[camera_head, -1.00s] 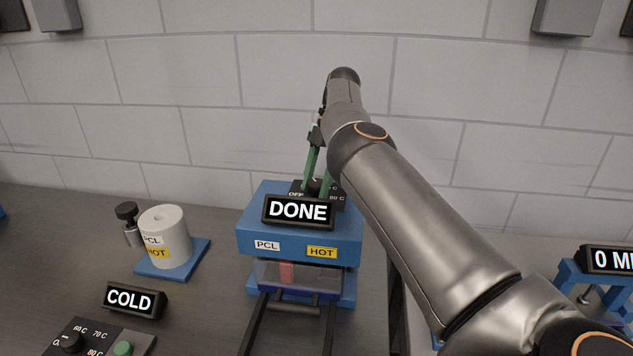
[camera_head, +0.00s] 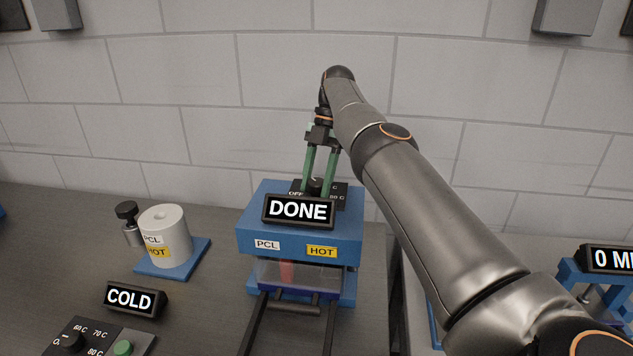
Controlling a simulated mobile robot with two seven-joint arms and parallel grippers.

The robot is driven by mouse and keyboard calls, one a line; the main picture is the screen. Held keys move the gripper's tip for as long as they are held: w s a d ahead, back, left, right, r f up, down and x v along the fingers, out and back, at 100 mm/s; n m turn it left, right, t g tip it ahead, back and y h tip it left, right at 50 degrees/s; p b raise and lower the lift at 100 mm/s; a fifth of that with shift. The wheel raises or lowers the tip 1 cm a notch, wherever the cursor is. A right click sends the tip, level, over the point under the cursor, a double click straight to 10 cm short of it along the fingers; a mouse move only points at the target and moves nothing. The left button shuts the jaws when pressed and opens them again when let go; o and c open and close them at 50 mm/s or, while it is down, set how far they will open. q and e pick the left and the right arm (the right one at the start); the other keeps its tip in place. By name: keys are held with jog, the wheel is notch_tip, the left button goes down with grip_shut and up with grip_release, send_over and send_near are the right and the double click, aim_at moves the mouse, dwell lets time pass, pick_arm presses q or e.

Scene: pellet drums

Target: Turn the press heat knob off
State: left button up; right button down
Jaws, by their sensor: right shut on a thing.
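The blue press (camera_head: 255,236) stands in the middle and bears "PCL" and "HOT" labels. A black sign reading "DONE" (camera_head: 298,211) sits on its front top. Behind the sign is a black dial panel (camera_head: 340,190) with "OFF" at its left and "80 C" at its right. The dark heat knob (camera_head: 316,184) is on this panel, with a pale mark on top. My right gripper (camera_head: 317,186) points down with its green fingers on either side of the knob, shut on it. The knob's lower part is hidden by the sign. My left gripper is not in view.
A white PCL cylinder (camera_head: 166,232) marked "HOT" stands on a blue base at left. A "COLD" sign (camera_head: 134,299) and a control box with a green button (camera_head: 122,348) are at front left. A blue frame with another sign (camera_head: 609,258) stands at right.

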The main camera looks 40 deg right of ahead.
jog(key=shift+c, duration=1.7)
grip_release()
jog(key=shift+m, duration=0.3)
